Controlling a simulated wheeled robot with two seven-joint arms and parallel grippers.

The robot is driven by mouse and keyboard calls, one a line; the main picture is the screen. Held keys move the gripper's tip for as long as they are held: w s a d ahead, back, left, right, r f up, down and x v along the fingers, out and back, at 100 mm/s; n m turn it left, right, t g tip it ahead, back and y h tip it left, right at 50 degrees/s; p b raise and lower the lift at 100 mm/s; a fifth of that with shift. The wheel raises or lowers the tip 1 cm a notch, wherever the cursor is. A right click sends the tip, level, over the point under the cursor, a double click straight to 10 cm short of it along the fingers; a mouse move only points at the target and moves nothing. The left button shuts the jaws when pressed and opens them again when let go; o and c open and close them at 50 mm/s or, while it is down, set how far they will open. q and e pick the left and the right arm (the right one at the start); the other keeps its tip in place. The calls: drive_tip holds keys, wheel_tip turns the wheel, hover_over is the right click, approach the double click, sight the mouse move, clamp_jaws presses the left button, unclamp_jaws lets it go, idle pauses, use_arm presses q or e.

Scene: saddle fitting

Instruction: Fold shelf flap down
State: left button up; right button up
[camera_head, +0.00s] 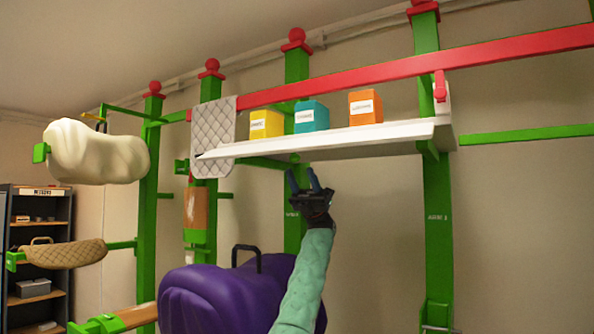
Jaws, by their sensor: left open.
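The white shelf flap (330,140) spans between the green posts, sloping slightly, with its long front edge facing me. Three labelled boxes stand on the shelf behind its front edge: a yellow box (266,124), a teal box (311,116) and an orange box (365,107). My left gripper (303,180) is just below the flap, pointing up, with its two fingers apart and nothing between them. It looks close under the flap, but I cannot tell whether it touches. My right gripper is not in view.
A red rail (420,68) runs above the shelf, with a grey quilted pad (213,135) hanging at its left end. A purple saddle (215,295) sits below, beside my left arm. A cream saddle (95,152) and a dark shelving unit (40,240) are at left.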

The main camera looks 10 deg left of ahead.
use_arm(q)
drive_tip(key=shift+v, duration=1.1)
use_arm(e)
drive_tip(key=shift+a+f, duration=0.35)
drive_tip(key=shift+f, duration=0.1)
